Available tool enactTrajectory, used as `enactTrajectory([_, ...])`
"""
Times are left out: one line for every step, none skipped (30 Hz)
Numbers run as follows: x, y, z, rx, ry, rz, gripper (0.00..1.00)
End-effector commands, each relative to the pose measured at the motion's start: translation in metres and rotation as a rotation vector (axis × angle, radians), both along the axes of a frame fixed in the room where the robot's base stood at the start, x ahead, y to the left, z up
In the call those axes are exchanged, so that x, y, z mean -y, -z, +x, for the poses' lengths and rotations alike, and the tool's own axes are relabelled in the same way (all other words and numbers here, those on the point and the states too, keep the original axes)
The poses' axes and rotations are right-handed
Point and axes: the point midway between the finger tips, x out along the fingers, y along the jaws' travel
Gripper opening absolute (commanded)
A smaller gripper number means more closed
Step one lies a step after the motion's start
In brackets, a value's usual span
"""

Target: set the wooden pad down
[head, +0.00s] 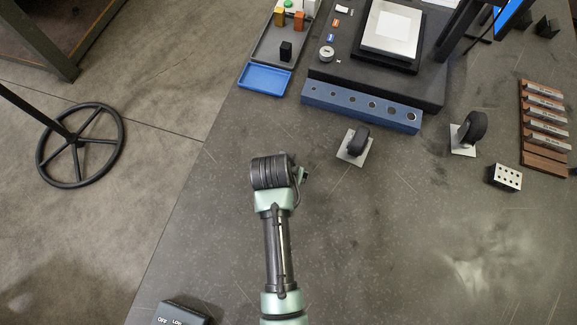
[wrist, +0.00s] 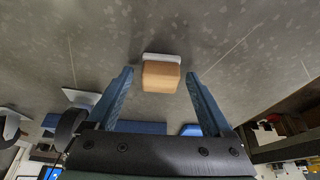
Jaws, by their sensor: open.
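The wooden pad (wrist: 161,78) is a light brown block in the wrist view, against a thin pale plate (wrist: 163,57). My gripper (wrist: 159,73) is open, with one blue finger on each side of the pad. A narrow gap shows between each fingertip and the pad. I cannot tell from this angle whether the pad rests fully on the table. In the head view my arm's wrist covers this spot, and the pad and fingers are hidden.
The dark table (head: 400,240) is mostly clear around my arm. A blue block with holes (head: 361,107), a blue tray (head: 265,78) and two dark round pieces on pale plates (head: 342,154) (head: 457,148) stand farther back. A holed block (head: 505,177) and wooden rack (head: 538,155) are right.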

Motion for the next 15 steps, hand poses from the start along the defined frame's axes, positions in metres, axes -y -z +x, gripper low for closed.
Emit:
enactTrajectory([0.0,-0.001,0.0,0.0,0.0,0.0,0.85])
enactTrajectory([0.0,-0.002,0.0,0.0,0.0,0.0,0.85])
enactTrajectory([0.0,-0.005,0.0,0.001,0.0,0.0,0.85])
enactTrajectory([0.0,-0.005,0.0,0.001,0.0,0.0,0.85])
enactTrajectory([-0.001,-0.007,-0.001,0.002,0.0,0.0,0.85])
enactTrajectory([-0.001,-0.01,-0.002,0.003,0.0,0.0,0.85])
enactTrajectory([-0.001,-0.013,-0.003,0.003,0.0,0.0,0.85])
enactTrajectory([-0.002,-0.017,-0.005,0.003,0.0,0.0,0.85])
enactTrajectory([-0.002,-0.022,-0.007,0.003,0.0,0.0,0.85])
enactTrajectory([-0.003,-0.027,-0.009,0.003,0.0,0.0,0.85])
enactTrajectory([-0.003,-0.032,-0.011,0.003,0.0,0.0,0.85])
enactTrajectory([-0.004,-0.039,-0.013,0.005,-0.001,0.0,0.85])
enactTrajectory([-0.005,-0.045,-0.015,0.004,-0.001,0.001,0.85])
enactTrajectory([-0.006,-0.05,-0.018,0.004,-0.001,0.001,0.85])
enactTrajectory([-0.007,-0.057,-0.021,0.004,-0.001,0.001,0.85])
